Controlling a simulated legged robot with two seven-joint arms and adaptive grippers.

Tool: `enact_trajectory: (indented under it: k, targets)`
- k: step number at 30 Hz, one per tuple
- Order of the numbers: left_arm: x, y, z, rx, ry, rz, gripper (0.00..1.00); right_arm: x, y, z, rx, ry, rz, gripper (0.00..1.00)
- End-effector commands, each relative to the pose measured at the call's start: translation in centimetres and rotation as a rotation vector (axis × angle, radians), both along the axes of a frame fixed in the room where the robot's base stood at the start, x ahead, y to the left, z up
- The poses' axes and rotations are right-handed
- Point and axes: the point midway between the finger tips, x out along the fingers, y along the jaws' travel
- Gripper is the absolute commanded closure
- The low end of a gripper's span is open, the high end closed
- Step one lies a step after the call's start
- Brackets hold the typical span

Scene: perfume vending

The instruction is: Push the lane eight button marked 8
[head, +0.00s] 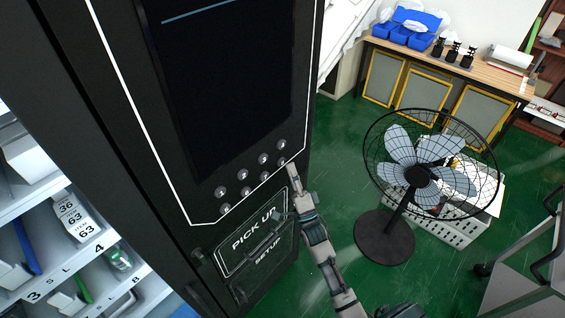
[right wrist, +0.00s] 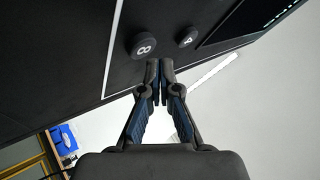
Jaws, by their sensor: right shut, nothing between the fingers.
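The button marked 8 (right wrist: 143,46) is a round dark knob with a white 8 on the black vending machine front (right wrist: 75,50). In the head view, the lower-row button at the right end (head: 282,162) is beside my right gripper (head: 292,170). My right gripper is shut and empty, its fingertips (right wrist: 159,64) just below and right of the button marked 8 in the right wrist view. I cannot tell whether they touch it. A button marked 4 (right wrist: 187,36) sits to the right of it. My left gripper is not in view.
A dark screen (head: 225,75) is above the button rows. The pick up flap (head: 255,236) is below them, near my right arm. Stocked shelves (head: 75,240) are at left. A fan (head: 420,175) stands at right on the green floor, with a table (head: 450,66) behind.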

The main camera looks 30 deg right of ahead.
Motion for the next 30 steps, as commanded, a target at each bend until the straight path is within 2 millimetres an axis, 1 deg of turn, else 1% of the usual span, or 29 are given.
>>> enact_trajectory:
  k: [4,15,18,30]
  targets:
    - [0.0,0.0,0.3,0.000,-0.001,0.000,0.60,-0.6,-0.2,0.1,-0.001,0.000,-0.001,1.00]
    - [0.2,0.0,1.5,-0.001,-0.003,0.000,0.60,-3.9,-1.6,0.1,0.000,0.001,0.000,1.00]
    - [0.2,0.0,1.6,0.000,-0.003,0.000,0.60,-4.4,-1.8,0.1,0.000,0.001,0.000,1.00]
    - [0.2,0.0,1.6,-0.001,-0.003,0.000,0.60,-4.6,-1.9,0.0,0.000,0.000,0.000,1.00]
